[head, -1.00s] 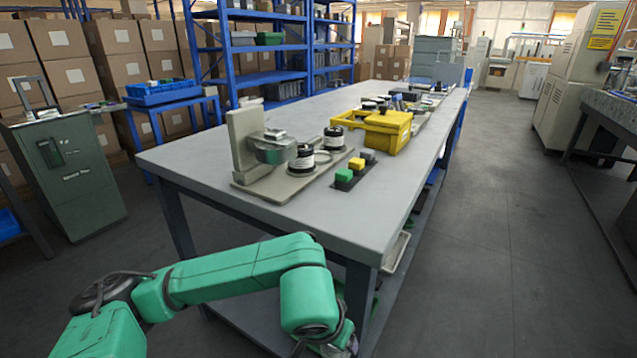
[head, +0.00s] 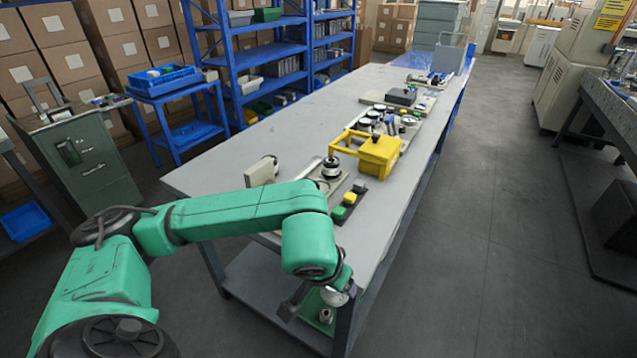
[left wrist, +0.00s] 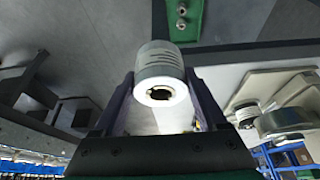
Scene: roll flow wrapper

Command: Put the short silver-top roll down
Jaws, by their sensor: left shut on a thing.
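My left gripper (left wrist: 155,100) is shut on a roll (left wrist: 160,68) with a grey, silvery side and a pale end with a dark core hole. In the head view the arm's forearm and wrist hang over the near end of the table; the fingers are small and partly hidden there. The wrapper station (head: 262,172) with its upright plate stands on the near part of the table, partly behind my arm. Another roll (head: 331,168), black and white, stands on the station's base. In the left wrist view the station's base (left wrist: 260,82) is at the right.
A block of green and yellow buttons (head: 347,203) lies at the table's right edge, with a yellow box (head: 378,156) behind it. Small parts (head: 385,122) are farther back. The left side of the grey table (head: 270,130) is clear. A green tray (left wrist: 183,18) is below.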

